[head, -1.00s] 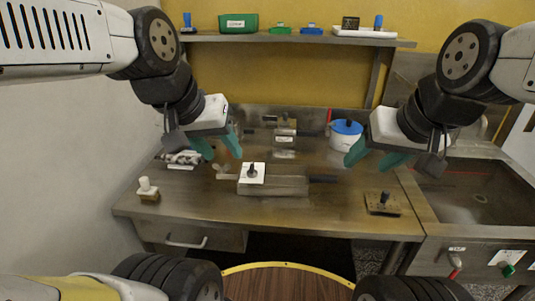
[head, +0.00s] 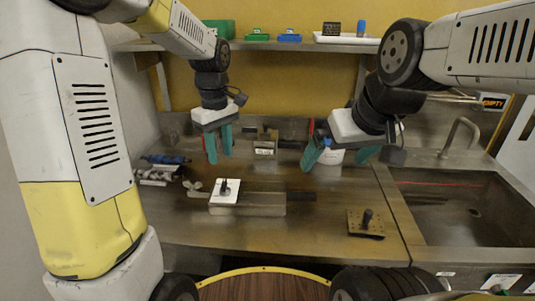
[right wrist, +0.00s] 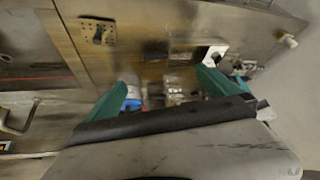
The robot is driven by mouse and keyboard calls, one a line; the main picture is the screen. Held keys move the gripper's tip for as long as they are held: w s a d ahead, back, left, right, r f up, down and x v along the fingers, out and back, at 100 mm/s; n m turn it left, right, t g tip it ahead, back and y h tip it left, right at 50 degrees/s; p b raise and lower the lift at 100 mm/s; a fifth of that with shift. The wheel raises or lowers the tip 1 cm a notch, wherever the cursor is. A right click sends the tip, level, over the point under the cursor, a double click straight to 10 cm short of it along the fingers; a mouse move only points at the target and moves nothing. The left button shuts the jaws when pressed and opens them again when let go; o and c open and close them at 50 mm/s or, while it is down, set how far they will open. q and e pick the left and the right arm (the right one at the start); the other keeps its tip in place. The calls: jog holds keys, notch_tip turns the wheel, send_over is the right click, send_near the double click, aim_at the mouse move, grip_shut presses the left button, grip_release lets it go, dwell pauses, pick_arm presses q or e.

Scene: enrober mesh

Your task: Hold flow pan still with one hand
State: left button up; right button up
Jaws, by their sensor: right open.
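The flow pan appears to be the low grey metal pan (head: 262,204) with a dark handle at its right, on the steel worktop. A white plate with a black knob (head: 224,198) lies over its left part. My left gripper (head: 219,150) is above the worktop behind the pan, apart from it; its two teal fingers show with a narrow gap, empty. My right gripper (head: 338,158) is open and empty, behind and right of the pan, in front of a blue-and-white pot. The right wrist view is blurred; its fingers (right wrist: 165,92) are spread.
A perforated plate with a black knob (head: 366,222) lies at the worktop's front right. The sink (head: 465,212) is further right. Metal parts (head: 158,175) lie at the left, and a small metal device (head: 265,145) stands behind. A shelf (head: 290,45) runs along the back wall.

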jog(key=w+f+n+g+h, duration=0.2)
jog(key=w+f+n, duration=0.15)
jog(key=n, duration=0.35)
jog(key=n+g, duration=0.4)
jog(key=n, duration=2)
send_over(301, 193)
jog(key=f, duration=0.8)
jog(key=s+f, duration=0.1)
jog(key=f, duration=0.3)
jog(key=shift+d+f, duration=0.2)
jog(key=shift+f, duration=0.05)
jog(key=shift+w+a+f+n, duration=0.1)
jog(key=shift+w+f+n, duration=0.15)
jog(key=shift+n, duration=0.25)
jog(key=shift+w+a+f+n, duration=0.1)
jog(key=shift+w+f+n, duration=0.05)
jog(key=shift+f+n, duration=0.3)
jog(key=shift+f, duration=3.65)
jog(key=c, duration=1.6)
